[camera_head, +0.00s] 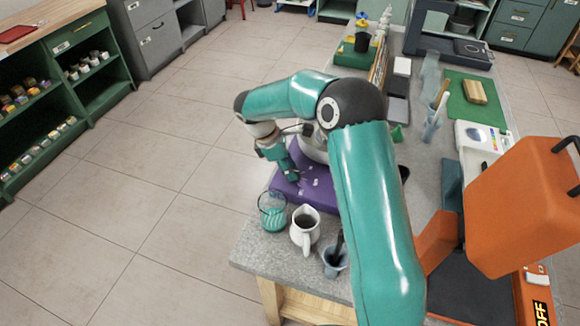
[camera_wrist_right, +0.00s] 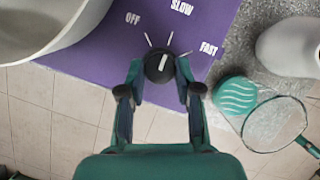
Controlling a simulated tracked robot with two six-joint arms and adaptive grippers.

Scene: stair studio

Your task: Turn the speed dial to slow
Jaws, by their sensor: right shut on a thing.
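The speed dial (camera_wrist_right: 158,68) is a round black knob with a white pointer line, set on the purple base (camera_wrist_right: 108,72). In the right wrist view its pointer aims up and slightly right, roughly toward the tick below the word SLOW (camera_wrist_right: 182,7). OFF (camera_wrist_right: 133,18) is printed to the left and FAST (camera_wrist_right: 209,48) to the right. My right gripper (camera_wrist_right: 159,76) is shut on the dial, one finger on each side. In the head view my right gripper (camera_head: 290,170) is over the purple base (camera_head: 322,192), and the dial is hidden there. My left gripper is not in view.
A striped teal glass item (camera_head: 272,217), a white jug (camera_head: 306,230) and a pale cup (camera_head: 335,261) stand near the base on the grey counter (camera_head: 262,248). A large orange machine (camera_head: 525,205) is at right. Open tiled floor lies left.

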